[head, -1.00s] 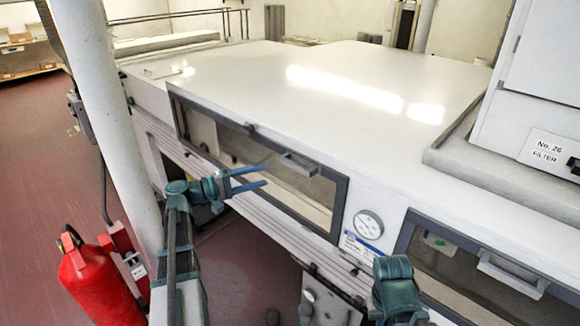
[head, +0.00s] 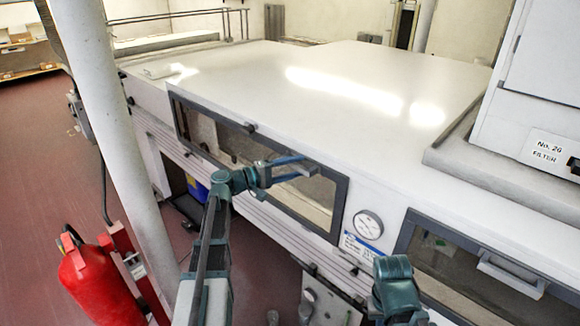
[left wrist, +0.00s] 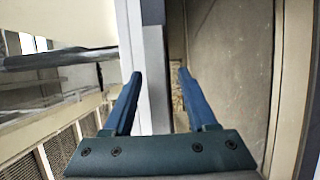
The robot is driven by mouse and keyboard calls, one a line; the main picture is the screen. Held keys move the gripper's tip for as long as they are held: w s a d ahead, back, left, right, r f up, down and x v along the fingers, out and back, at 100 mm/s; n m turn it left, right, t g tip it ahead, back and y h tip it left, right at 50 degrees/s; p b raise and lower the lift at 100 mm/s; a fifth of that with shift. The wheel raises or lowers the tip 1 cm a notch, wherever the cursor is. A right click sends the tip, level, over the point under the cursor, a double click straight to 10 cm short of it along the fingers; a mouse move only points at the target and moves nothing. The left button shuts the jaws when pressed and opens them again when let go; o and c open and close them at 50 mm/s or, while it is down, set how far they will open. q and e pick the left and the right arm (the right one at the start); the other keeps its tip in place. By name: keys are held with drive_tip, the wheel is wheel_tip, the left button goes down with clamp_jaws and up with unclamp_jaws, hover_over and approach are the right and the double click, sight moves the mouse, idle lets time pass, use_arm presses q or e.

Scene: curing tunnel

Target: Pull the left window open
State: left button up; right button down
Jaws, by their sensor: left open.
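The left window (head: 338,213) is a long dark-framed glass panel in the front of the white machine. It looks shut in the head view. Its grey bar handle (head: 307,169) is near the top edge, partly hidden by my left gripper (head: 292,166). In the left wrist view, my left gripper (left wrist: 156,73) is open, with one blue finger on each side of a grey bar that looks like the handle (left wrist: 154,75). Gaps show beside the bar, and I cannot tell whether either finger touches it. My right gripper is out of view; only part of that arm shows.
A second window (head: 470,268) with its own handle is at the right. A round gauge (head: 368,224) sits between the windows. A white pillar (head: 112,130) and a red fire extinguisher (head: 98,285) stand at the left.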

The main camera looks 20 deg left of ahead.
use_arm(q)
drive_tip(key=shift+s, duration=0.1)
clamp_jaws()
drive_tip(key=shift+s, duration=0.1)
idle(1.1)
